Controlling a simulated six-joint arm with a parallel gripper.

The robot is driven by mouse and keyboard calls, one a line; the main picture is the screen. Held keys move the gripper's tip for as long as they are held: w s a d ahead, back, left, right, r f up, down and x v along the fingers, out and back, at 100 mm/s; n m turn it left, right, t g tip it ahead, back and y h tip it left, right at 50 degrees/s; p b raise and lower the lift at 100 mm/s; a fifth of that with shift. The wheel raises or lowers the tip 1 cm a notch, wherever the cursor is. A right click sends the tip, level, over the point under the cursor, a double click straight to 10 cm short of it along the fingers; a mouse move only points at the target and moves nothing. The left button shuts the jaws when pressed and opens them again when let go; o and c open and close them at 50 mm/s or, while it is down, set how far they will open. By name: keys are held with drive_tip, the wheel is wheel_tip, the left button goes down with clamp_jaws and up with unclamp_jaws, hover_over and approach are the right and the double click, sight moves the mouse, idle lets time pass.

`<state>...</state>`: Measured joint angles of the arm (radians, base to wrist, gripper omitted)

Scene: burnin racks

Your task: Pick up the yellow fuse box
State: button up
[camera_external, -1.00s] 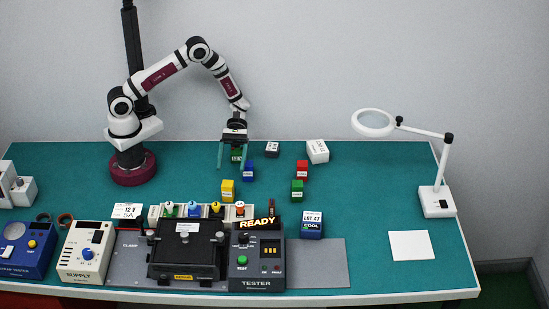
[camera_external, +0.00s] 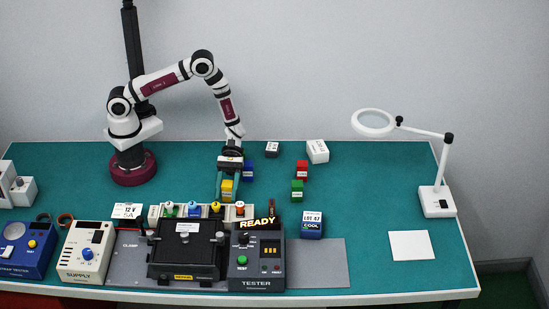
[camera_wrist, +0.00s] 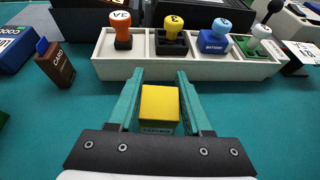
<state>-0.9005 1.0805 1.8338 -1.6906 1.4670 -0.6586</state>
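The yellow fuse box (camera_external: 227,191) is a small yellow cube on the teal table, behind the rack of stamps. In the wrist view the yellow fuse box (camera_wrist: 159,107) sits between the two teal fingers of my gripper (camera_wrist: 160,78). The fingers are spread, with a visible gap on each side of the box. In the external view my gripper (camera_external: 228,188) points down over the box, its fingers around it. The box rests on the table and is not clamped.
A white rack (camera_wrist: 111,65) with several stamps stands just beyond the fingertips. A brown card box (camera_wrist: 54,64) is at its left. A blue box (camera_external: 249,171), red box (camera_external: 302,170) and green box (camera_external: 297,189) stand nearby.

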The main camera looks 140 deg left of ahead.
clamp_jaws()
drive_tip(key=shift+r, duration=0.1)
